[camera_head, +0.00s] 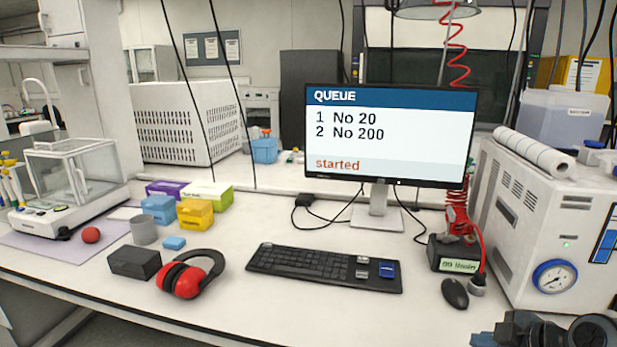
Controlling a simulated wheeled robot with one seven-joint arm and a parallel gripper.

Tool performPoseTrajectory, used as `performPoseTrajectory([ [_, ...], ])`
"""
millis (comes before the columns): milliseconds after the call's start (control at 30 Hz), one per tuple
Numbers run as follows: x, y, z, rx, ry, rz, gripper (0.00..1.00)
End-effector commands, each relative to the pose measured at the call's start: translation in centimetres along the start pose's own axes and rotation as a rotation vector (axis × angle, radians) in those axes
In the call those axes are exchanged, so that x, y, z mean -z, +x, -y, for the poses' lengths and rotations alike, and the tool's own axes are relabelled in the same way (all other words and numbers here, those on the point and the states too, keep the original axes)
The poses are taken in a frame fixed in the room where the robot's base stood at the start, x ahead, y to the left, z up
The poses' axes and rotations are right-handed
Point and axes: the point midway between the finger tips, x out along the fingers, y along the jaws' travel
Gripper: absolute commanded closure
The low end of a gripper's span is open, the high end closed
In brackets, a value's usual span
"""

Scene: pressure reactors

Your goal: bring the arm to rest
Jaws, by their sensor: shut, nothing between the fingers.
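Dark parts of my arm (545,332) show at the bottom right corner, cut off by the picture's lower edge. They lie in front of the white reactor housing and right of the bench front. I cannot make out my gripper's fingers here. The monitor (390,135) stands at the middle of the bench. Its screen reads QUEUE, 1 No 20, 2 No 200, and "started" in red below. The keyboard (325,267) lies in front of it, with blue and grey keys at its right end.
A white unit with a gauge (555,277) stands at right. A small black display box (455,257) and a mouse (455,293) lie beside it. Red ear defenders (182,281), a black block (134,262), small boxes (196,214) and a balance (70,185) occupy the left. The front middle bench is clear.

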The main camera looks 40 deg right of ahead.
Motion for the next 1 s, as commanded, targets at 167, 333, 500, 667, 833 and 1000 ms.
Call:
performPoseTrajectory([
  [167,0.5,0.8,3.8,-0.024,0.064,0.022,1.00],
  [333,1.2,0.8,9.0,-0.074,0.149,0.026,1.00],
  [500,2.3,-1.0,14.2,-0.129,0.230,-0.014,1.00],
  [667,3.7,-4.0,18.3,-0.162,0.300,-0.097,1.00],
  [833,5.3,-8.5,22.1,-0.158,0.377,-0.221,1.00],
  [1000,7.2,-14.0,25.0,-0.108,0.462,-0.366,1.00],
])
